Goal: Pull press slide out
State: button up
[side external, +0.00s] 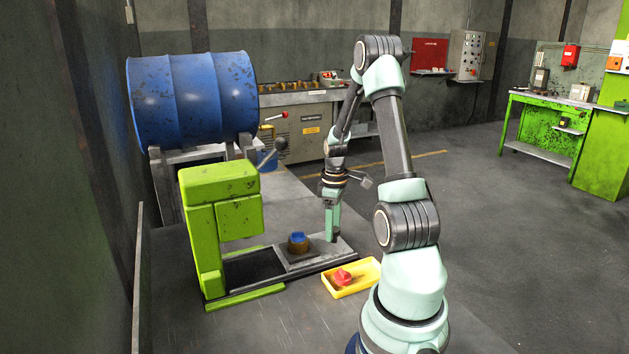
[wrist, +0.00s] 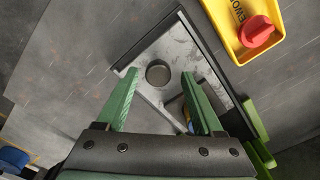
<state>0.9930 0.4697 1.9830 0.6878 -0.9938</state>
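The press slide (side external: 318,256) is a flat grey plate on the bench, standing well out to the right of the green press (side external: 223,200). In the wrist view the bare slide plate (wrist: 186,52) carries a dark round knob (wrist: 158,73). My gripper (side external: 332,238) is low over the slide's right end. In the wrist view its two fingers (wrist: 158,76) are open, one on each side of the knob, with gaps showing. The knob is hidden in the side view.
A yellow tray (side external: 362,278) with a red piece (side external: 342,276) lies close in front of the slide's right end. A blue drum (side external: 190,98) lies on a stand behind the press. A lever with a dark ball (side external: 281,144) sticks out from the press top.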

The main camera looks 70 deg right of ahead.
notch_tip(320, 180, up, 12)
dwell(0.6)
jog(key=w+a+r+t+h, duration=0.15)
jog(key=w+a+r, duration=0.3)
jog(key=a, duration=0.65)
jog(key=w+a+r+t, duration=0.25)
jog(key=w+a, duration=0.25)
jog(key=a, duration=0.6)
jog(key=s+a+t+y, duration=0.1)
jog(key=s+a, duration=0.1)
jog(key=a, duration=0.8)
jog(key=shift+a+r+t, duration=0.3)
jog(key=shift+a+r, duration=0.05)
jog(key=shift+r, duration=0.05)
jog(key=shift+s+y, duration=0.1)
jog(key=shift+y, duration=0.15)
